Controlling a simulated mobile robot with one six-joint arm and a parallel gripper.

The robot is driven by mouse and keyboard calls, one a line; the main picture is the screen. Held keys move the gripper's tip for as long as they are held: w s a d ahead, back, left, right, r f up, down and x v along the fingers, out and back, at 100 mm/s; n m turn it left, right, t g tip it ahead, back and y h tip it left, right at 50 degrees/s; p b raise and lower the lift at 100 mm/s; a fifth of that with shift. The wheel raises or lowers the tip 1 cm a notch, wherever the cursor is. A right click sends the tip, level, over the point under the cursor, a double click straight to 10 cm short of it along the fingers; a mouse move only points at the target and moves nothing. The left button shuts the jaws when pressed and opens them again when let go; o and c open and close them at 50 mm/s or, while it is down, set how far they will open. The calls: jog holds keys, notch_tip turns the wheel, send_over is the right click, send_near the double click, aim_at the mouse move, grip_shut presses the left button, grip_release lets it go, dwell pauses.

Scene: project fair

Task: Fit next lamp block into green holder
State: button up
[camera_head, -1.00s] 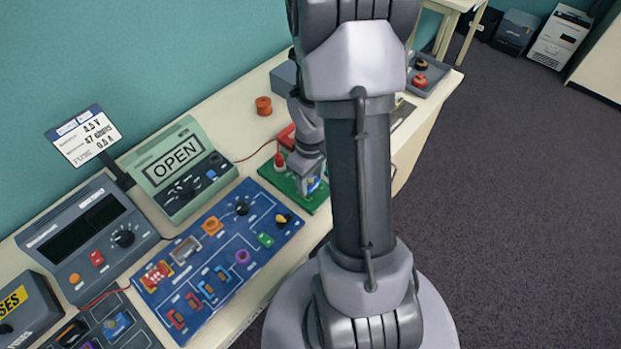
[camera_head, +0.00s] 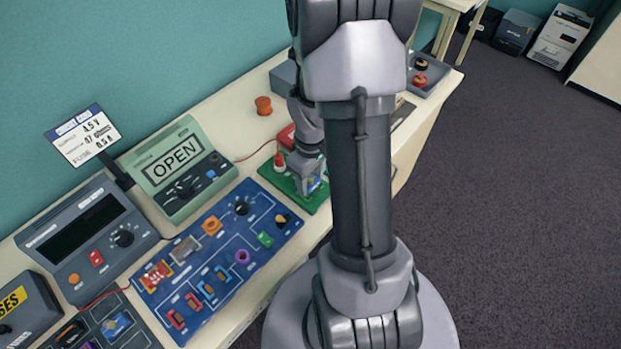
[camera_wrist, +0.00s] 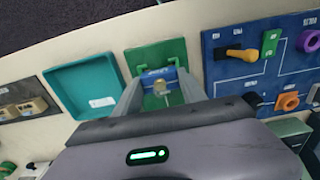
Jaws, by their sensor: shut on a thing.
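My gripper (camera_head: 309,182) is over the front part of the green holder board (camera_head: 268,174) on the bench. In the wrist view my gripper (camera_wrist: 161,92) is shut on a blue lamp block (camera_wrist: 158,75) with a pale label and a brassy round part. The block overlaps the green holder (camera_wrist: 160,50) in that view. The fingers hide its lower sides, so I cannot tell whether it is seated or just above. A red-topped lamp (camera_head: 279,161) stands on the green board, left of my gripper.
A blue circuit board (camera_head: 215,250) with several coloured parts lies close to the green board. A green meter reading OPEN (camera_head: 178,165) stands behind it. An orange spool (camera_head: 263,105) is at the back. In the wrist view a teal tray (camera_wrist: 52,78) lies left of the holder.

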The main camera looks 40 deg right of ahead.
jog(key=shift+f+b, duration=0.4)
jog(key=shift+f, duration=0.1)
dwell(0.7)
jog(key=o, duration=1.9)
jog(key=shift+o, duration=0.2)
jog(key=shift+r, duration=0.1)
notch_tip(320, 180, up, 8)
jog(key=p, duration=0.6)
jog(key=shift+p, duration=0.35)
